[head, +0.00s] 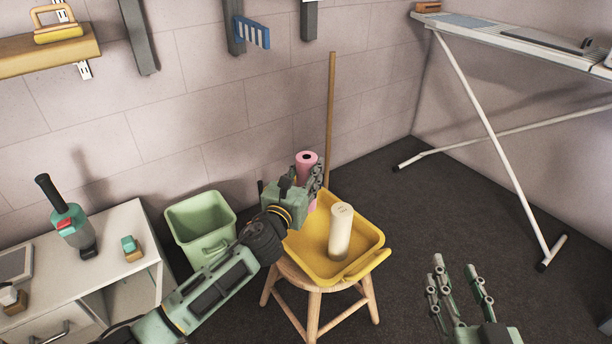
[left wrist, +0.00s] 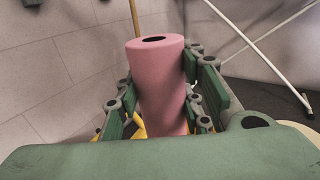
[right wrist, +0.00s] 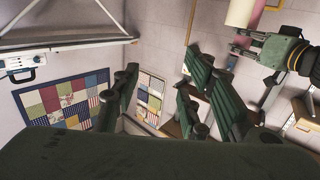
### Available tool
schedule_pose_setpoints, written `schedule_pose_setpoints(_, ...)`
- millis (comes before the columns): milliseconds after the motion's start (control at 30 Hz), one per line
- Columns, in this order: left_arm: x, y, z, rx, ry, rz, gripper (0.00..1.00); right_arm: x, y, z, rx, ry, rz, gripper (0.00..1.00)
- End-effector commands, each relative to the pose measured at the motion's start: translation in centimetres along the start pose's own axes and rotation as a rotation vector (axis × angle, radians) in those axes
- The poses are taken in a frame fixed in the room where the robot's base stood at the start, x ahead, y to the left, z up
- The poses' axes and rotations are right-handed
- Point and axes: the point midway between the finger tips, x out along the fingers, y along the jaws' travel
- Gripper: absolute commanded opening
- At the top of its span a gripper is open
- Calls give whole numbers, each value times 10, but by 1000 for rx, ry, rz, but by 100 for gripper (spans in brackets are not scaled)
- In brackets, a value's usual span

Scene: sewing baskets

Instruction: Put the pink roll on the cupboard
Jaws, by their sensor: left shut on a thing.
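The pink roll (head: 306,160) stands upright at the back of the yellow basket in the head view. My left gripper (head: 308,187) is shut around it. In the left wrist view the pink roll (left wrist: 160,75) rises between the fingers of my left gripper (left wrist: 162,100). Its lower end is hidden, so I cannot tell whether it touches the basket. The white cupboard (head: 120,228), low with a drawer, is at the left, apart from the roll. My right gripper (head: 462,290) is open and empty at the lower right; its spread fingers (right wrist: 160,90) show in the right wrist view.
The yellow basket (head: 372,253) sits on a wooden stool (head: 315,300) and holds a cream roll (head: 341,230). A green bin (head: 200,222) stands between cupboard and stool. A green tool (head: 70,220) and a small teal-topped item (head: 131,247) occupy the cupboard top, with bare room between.

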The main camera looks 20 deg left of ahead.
Motion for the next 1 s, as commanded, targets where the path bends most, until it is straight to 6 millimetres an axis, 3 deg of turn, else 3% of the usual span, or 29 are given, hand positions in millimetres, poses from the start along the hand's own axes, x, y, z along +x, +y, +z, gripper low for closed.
schedule_pose_setpoints(100, 0, 0, 12, 1, -4, -1, 7, -4, 3, 21, -2, -113, 7, 40)
schedule_pose_setpoints(300, 0, 0, 18, 1, -3, -1, 7, -11, 6, 44, -3, -225, 13, 40)
schedule_pose_setpoints(667, -8, -2, 15, 0, 1, -1, 7, -14, 7, 52, -3, -256, 15, 40)
schedule_pose_setpoints(767, -28, -8, 8, 0, 1, -1, 7, -14, 7, 51, -3, -256, 15, 40)
schedule_pose_setpoints(867, -61, -16, 1, -2, 3, 2, 7, -13, 7, 51, -3, -255, 15, 40)
schedule_pose_setpoints(1000, -119, -24, -1, -1, 4, 15, 7, -13, 7, 51, -2, -255, 15, 40)
